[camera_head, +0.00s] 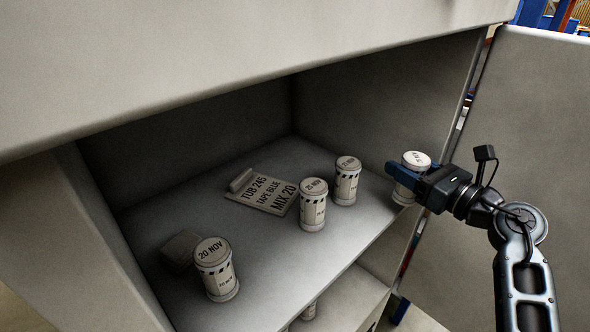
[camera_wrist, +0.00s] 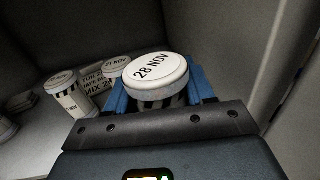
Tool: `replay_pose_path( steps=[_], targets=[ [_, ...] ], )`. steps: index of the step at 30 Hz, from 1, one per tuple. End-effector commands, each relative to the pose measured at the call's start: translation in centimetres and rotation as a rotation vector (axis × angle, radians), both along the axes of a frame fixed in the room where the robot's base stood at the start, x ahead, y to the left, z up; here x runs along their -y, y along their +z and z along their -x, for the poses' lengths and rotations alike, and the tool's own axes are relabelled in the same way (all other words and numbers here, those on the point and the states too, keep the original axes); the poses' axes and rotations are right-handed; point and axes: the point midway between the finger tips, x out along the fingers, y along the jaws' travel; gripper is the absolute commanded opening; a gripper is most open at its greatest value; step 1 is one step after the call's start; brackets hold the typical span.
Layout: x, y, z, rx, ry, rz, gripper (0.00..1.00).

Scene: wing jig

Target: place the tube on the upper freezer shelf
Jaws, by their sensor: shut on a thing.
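The tube is a white, lidded cylinder (camera_head: 416,160) in my gripper, at the right front edge of the upper shelf in the head view. Its lid (camera_wrist: 156,70) reads "28 NOV" in the wrist view, with a black-striped band below. My gripper (camera_head: 404,178) has its blue fingers shut on the tube from both sides. The tube looks upright. Whether its base touches the upper shelf (camera_head: 262,245) cannot be told. The tube's lower part is hidden in the wrist view.
Three similar tubes stand on the shelf: front left (camera_head: 216,270), middle (camera_head: 313,204) and farther back (camera_head: 346,181). A label card (camera_head: 262,191) lies behind them. A dark block (camera_head: 180,250) sits beside the front-left tube. The open door (camera_head: 535,130) is at right.

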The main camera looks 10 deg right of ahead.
Motion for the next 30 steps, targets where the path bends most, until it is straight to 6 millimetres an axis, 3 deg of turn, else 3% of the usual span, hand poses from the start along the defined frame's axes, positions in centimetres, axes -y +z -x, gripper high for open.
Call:
replay_pose_path(
  steps=[5, 21, 25, 30],
  targets=[
    [-1.4, 0.3, -2.4, 0.002, 0.004, -0.001, 0.18],
    [-7.2, 0.2, -13.9, 0.001, 0.003, -0.002, 0.18],
    [-8.0, 0.1, -15.4, 0.002, 0.002, -0.001, 0.18],
    [-8.2, -0.6, -16.0, 0.0, 0.0, -0.001, 0.18]
  ],
)
